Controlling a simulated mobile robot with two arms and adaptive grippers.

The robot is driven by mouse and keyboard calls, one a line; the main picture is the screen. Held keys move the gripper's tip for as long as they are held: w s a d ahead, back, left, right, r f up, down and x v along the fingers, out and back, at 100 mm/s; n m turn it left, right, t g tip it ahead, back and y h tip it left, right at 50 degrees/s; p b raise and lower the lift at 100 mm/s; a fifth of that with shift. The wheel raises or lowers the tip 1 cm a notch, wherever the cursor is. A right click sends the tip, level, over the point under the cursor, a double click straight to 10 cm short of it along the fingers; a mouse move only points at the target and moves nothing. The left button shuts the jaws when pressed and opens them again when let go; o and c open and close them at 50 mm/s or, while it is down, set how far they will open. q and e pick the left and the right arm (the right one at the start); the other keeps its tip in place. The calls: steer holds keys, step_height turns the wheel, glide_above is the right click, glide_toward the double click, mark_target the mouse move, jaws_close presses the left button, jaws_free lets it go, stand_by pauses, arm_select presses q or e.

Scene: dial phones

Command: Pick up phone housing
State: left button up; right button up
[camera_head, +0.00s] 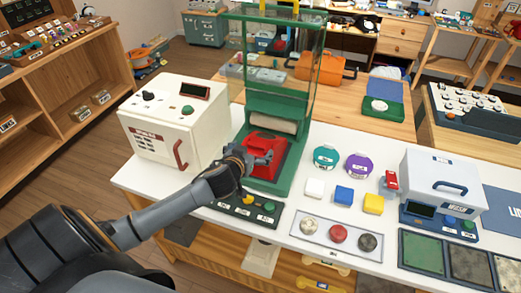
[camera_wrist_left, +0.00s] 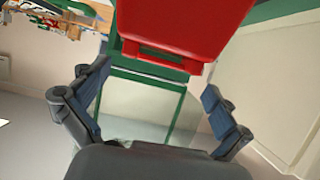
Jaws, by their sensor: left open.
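The red phone housing (camera_head: 265,146) sits in the base of the green press frame (camera_head: 283,185), on the white table. My left gripper (camera_head: 252,162) is at the front left of the housing and hides part of it. In the left wrist view the red housing (camera_wrist_left: 185,28) is large at the top, ahead of the gripper (camera_wrist_left: 155,100). The two fingers are spread wide, with nothing gripped between them. Whether a fingertip touches the housing cannot be told. My right gripper is not in view.
A white machine (camera_head: 175,130) stands left of the press. A button panel (camera_head: 245,208) lies in front. Teal (camera_head: 325,157) and purple (camera_head: 358,165) round pieces, coloured blocks and a tray (camera_head: 310,243) of round knobs lie to the right. A white box (camera_head: 440,180) stands farther right.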

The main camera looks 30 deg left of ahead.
mark_target(256, 145)
arm_select(q)
steer(key=shift+p+x, duration=0.3)
steer(key=shift+x, duration=1.55)
steer(key=shift+s, duration=0.1)
steer(key=shift+c, duration=0.4)
steer(key=c, duration=1.4)
